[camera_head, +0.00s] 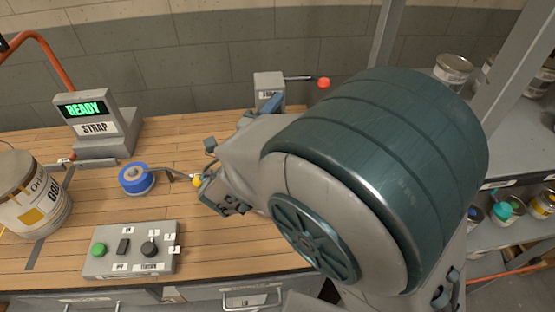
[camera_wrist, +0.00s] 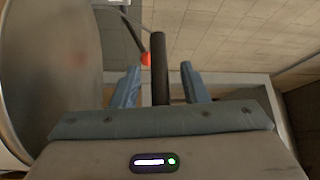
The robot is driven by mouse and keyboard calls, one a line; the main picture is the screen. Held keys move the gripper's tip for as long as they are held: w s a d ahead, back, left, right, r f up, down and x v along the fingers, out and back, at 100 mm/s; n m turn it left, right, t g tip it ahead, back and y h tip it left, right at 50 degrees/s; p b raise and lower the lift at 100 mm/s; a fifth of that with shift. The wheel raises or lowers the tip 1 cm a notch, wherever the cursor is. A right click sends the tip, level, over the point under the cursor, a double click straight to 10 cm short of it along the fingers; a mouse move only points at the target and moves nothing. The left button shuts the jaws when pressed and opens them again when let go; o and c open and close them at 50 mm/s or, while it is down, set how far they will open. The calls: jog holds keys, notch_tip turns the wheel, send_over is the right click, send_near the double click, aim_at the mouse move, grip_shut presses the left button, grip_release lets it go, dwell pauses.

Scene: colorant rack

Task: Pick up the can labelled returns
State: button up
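No label reading "returns" is legible in either view. A white and gold can (camera_head: 38,207) with a grey lid stands at the left edge of the bench, its label partly cut off. Several cans, such as this one (camera_head: 453,70), stand on the shelves at right, their labels too small to read. My gripper (camera_wrist: 160,85) shows two blue fingers apart in the wrist view. A dark upright bar (camera_wrist: 160,65) appears between them, with gaps on both sides. My arm hides much of the bench in the head view.
A strap machine (camera_head: 100,125) reads READY. A blue spool (camera_head: 136,179) and a button box (camera_head: 133,250) are on the wooden bench. A grey box (camera_head: 269,86) has a red-knobbed lever (camera_head: 323,83). A large grey curved surface (camera_wrist: 50,60) is close at left in the wrist view.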

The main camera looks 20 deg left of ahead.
grip_shut()
jog(key=shift+r, duration=0.15)
